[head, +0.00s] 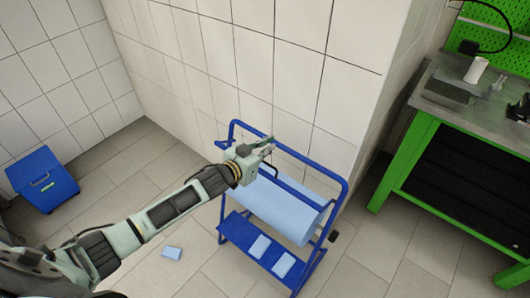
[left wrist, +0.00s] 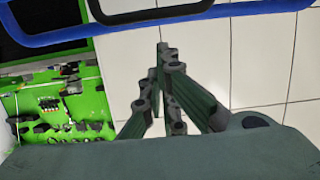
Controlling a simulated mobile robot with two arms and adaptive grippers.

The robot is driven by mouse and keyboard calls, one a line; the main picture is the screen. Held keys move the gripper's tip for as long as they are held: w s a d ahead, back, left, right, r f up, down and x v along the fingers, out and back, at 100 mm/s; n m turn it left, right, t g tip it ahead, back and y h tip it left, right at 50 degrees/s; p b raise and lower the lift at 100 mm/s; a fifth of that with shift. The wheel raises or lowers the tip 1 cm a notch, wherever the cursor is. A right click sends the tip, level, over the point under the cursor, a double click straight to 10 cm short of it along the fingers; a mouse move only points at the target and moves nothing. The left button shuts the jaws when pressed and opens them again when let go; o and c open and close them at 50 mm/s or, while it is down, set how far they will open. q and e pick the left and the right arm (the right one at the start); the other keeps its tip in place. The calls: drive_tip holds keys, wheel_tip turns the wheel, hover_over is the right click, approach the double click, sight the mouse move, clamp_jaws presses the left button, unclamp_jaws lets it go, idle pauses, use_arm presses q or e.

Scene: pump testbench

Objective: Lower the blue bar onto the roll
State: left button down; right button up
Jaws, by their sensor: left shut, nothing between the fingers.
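The light blue roll (head: 285,212) hangs in a blue tube stand by the tiled wall. A blue bar (head: 302,196) runs along the upper side of the roll; I cannot tell whether it touches it. My left gripper (head: 270,146) is shut and empty, above the roll's left part, near the stand's top rail and partly covering the stand. In the left wrist view its fingers (left wrist: 165,58) are together with nothing between them. A blue tube with a black piece (left wrist: 150,14) crosses the top of that view. My right gripper is not in view.
A blue shelf (head: 250,243) on the stand holds light blue cloths. Another cloth (head: 172,253) lies on the floor. A blue bin (head: 46,180) stands at the left. A green workbench (head: 420,135) is at the right. The floor before the stand is mostly clear.

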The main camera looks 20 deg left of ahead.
use_arm(q)
drive_tip(key=shift+s+a+f, duration=0.25)
drive_tip(key=shift+s+f, duration=0.45)
drive_tip(key=shift+f, duration=0.15)
drive_tip(key=shift+f, duration=0.1)
